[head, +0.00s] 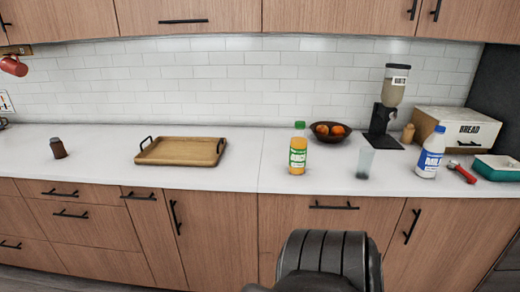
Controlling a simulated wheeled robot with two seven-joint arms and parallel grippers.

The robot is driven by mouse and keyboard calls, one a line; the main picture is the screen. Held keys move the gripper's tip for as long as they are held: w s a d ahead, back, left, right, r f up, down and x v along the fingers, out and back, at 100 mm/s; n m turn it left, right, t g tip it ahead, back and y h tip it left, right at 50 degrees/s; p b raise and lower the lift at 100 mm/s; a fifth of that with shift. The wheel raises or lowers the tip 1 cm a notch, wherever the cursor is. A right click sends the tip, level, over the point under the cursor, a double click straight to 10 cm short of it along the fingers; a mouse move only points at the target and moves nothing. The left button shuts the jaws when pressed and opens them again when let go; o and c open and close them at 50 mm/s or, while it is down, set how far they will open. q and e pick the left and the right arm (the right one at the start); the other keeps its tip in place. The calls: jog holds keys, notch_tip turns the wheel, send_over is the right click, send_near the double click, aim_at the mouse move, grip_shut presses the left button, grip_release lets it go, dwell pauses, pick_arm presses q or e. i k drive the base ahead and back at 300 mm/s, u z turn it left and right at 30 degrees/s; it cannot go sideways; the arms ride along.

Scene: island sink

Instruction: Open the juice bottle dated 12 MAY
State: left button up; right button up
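One juice bottle (298,150) stands upright on the white counter, right of the wooden tray. It holds orange juice and has a green cap, which is on, and a green label with white lettering. A date is too small to read, so I cannot tell whether it says 12 MAY. No other juice bottle shows. Neither of my grippers is in view; only a dark ribbed part, which looks like mine, shows at the bottom centre.
A wooden tray (153,157) lies left of the bottle. A fruit bowl (328,139), a clear glass (364,163) and a dispenser (393,90) stand to its right. Further right are a milk bottle (431,155), a red tool (463,173) and a bread box (455,127). The counter before the tray is clear.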

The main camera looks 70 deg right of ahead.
aim_at(299, 142)
jog(key=i, duration=1.8)
jog(key=z, duration=3.4)
